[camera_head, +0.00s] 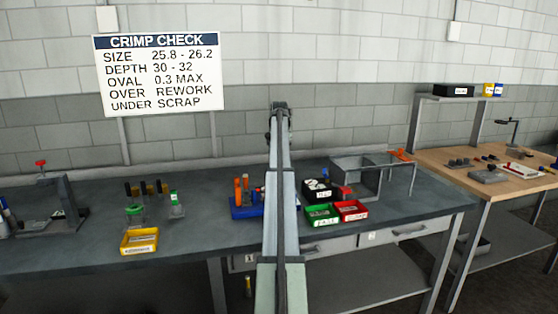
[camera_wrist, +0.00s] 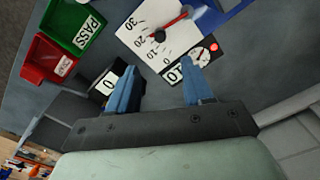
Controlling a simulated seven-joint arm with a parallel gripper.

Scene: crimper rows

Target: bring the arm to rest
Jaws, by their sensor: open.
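My gripper (camera_wrist: 162,82) shows in the wrist view with its two blue fingers apart and nothing between them. I cannot tell how high the fingers are above these. In the head view my arm reaches up through the middle of the picture, and my gripper is not visible there.
A green PASS bin (camera_wrist: 72,25) and a red bin (camera_wrist: 45,62) are at upper left in the wrist view. In the head view, a yellow bin (camera_head: 139,241), a blue rack (camera_head: 247,211) and a grey metal frame (camera_head: 358,177) stand on the bench. A wooden table (camera_head: 470,172) is at right.

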